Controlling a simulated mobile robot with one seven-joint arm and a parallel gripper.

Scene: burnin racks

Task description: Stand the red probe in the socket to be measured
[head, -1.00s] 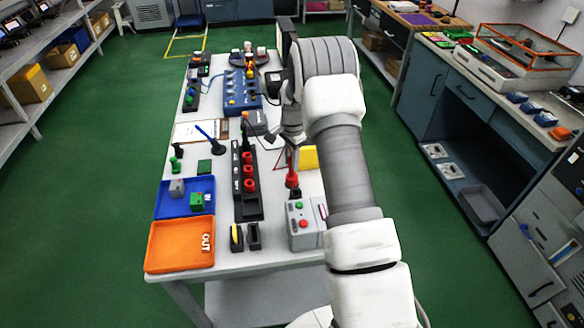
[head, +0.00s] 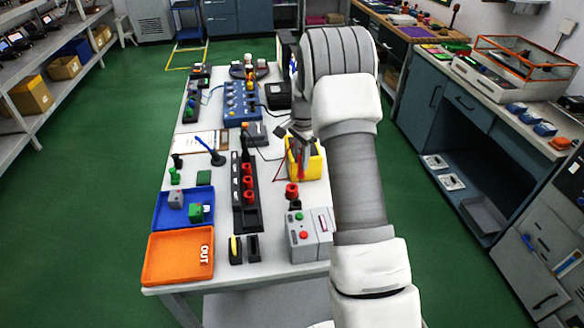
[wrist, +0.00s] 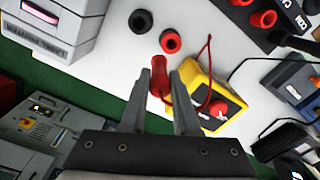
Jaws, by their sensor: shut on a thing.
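My gripper (wrist: 166,80) is shut on the red probe (wrist: 158,73), whose red lead curves to the yellow meter (wrist: 207,94). In the head view my gripper (head: 301,135) and the thin red probe (head: 302,166) show in front of the yellow meter (head: 314,163). A black socket strip (head: 247,214) with several red ring sockets (head: 248,183) and white labels lies left of my gripper. Part of the strip shows at the top right in the wrist view, with an open red socket (wrist: 264,19). Which socket is meant is not clear.
An open red round holder (wrist: 170,41) and an open black one (wrist: 141,21) stand near the probe. A grey box (head: 309,234) with buttons stands at the front right. A blue probe on a stand (head: 213,149) and blue and orange trays (head: 151,258) lie left.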

